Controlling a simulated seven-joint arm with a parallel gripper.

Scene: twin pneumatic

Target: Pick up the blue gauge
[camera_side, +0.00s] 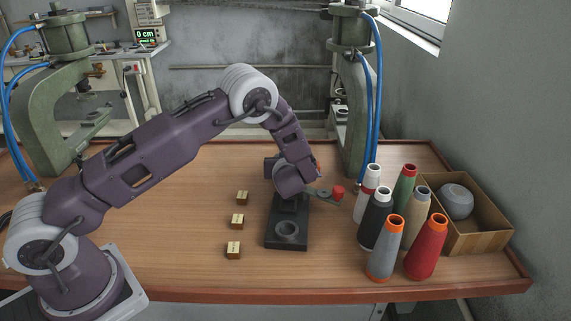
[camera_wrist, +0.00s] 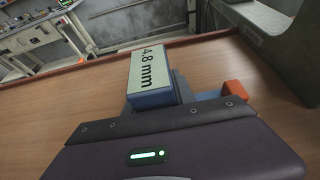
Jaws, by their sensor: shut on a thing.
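The blue gauge (camera_wrist: 150,75) is a block with a pale face marked "4.8 mm". In the wrist view, it sits upright between the jaws of my gripper (camera_wrist: 165,103), which is shut on it. In the side view, my gripper end is beside the black fixture, largely hidden by my own wrist, and the gauge cannot be made out clearly there. The gauge's lower part is hidden by the gripper body. I cannot tell whether its base touches anything.
A black fixture (camera_side: 287,242) with a round ring stands on the wooden table (camera_side: 180,240). Three small tan blocks (camera_side: 237,221) line up left of it. Several thread cones (camera_side: 386,250) and a cardboard box (camera_side: 485,235) stand at right. Green presses (camera_side: 352,100) stand at the back.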

